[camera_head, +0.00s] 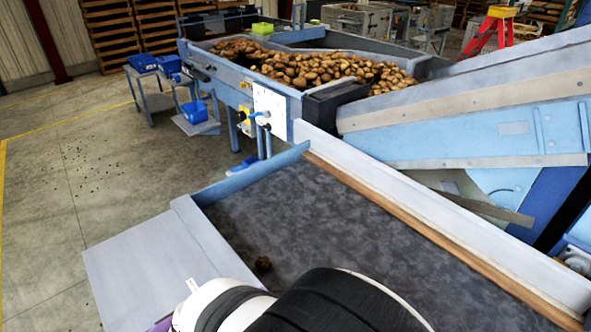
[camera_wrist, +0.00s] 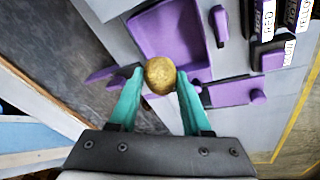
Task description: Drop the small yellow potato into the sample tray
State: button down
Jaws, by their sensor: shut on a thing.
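In the wrist view, my gripper (camera_wrist: 159,79) has its two teal fingers shut on the small yellow potato (camera_wrist: 159,73). The potato sits between the fingertips, and I see it from above. A shallow purple tray (camera_wrist: 168,33), apparently the sample tray, lies just beyond the potato in the picture; the potato overlaps its near edge. I cannot tell the height of the potato above it. In the head view my gripper, the potato and nearly all of the tray are hidden behind my arm.
In the wrist view, labelled dark boxes (camera_wrist: 264,22) stand right of the tray. A hopper of potatoes (camera_head: 310,68) is at the back.

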jog(key=f, duration=0.6)
jog(key=shift+s+a+f, duration=0.25)
jog(key=shift+s, duration=0.1)
jog(key=shift+c, duration=1.4)
grip_release()
jog(key=shift+o, duration=0.4)
jog(key=shift+o, duration=1)
jog(key=shift+r, duration=0.15)
